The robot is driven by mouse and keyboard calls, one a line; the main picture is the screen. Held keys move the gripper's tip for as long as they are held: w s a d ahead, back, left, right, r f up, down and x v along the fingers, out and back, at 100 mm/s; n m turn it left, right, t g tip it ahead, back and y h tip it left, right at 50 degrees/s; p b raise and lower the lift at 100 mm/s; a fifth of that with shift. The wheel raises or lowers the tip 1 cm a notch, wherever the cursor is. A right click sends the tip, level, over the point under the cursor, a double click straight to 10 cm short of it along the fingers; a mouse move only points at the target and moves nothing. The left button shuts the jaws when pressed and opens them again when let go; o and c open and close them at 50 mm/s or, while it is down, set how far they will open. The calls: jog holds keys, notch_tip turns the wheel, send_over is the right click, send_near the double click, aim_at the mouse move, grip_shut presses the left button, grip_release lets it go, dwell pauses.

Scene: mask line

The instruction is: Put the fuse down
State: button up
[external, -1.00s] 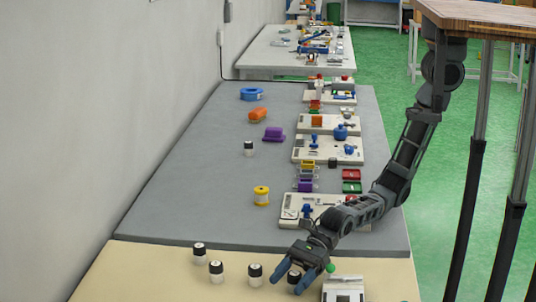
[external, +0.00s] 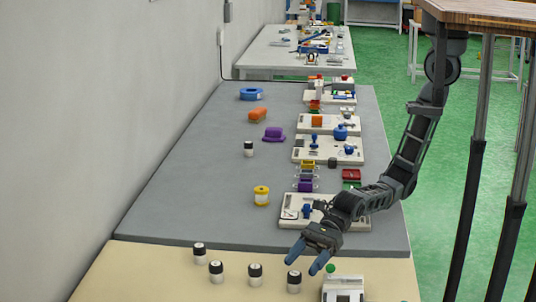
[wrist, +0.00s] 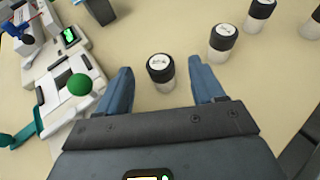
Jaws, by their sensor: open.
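The fuse (external: 294,282) is a short white cylinder with a black cap. It stands upright on the beige table at the right end of a loose row of similar capped cylinders. My gripper (external: 304,261) is open and empty, above and just behind it in the external view. In the wrist view the fuse (wrist: 161,74) shows between the two spread blue fingers, with clear gaps on both sides. Its lower part is visible, and nothing holds it.
Similar capped cylinders (external: 255,275) stand to its left. A white device with a green knob (external: 330,269) is close on the right. The grey table (external: 200,200) behind holds several fixtures and spools. The beige table's front left is clear.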

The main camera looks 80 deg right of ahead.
jog(key=shift+s+d+r, duration=0.2)
jog(key=shift+s+d, duration=0.05)
jog(key=shift+d, duration=0.2)
jog(key=shift+s, duration=0.1)
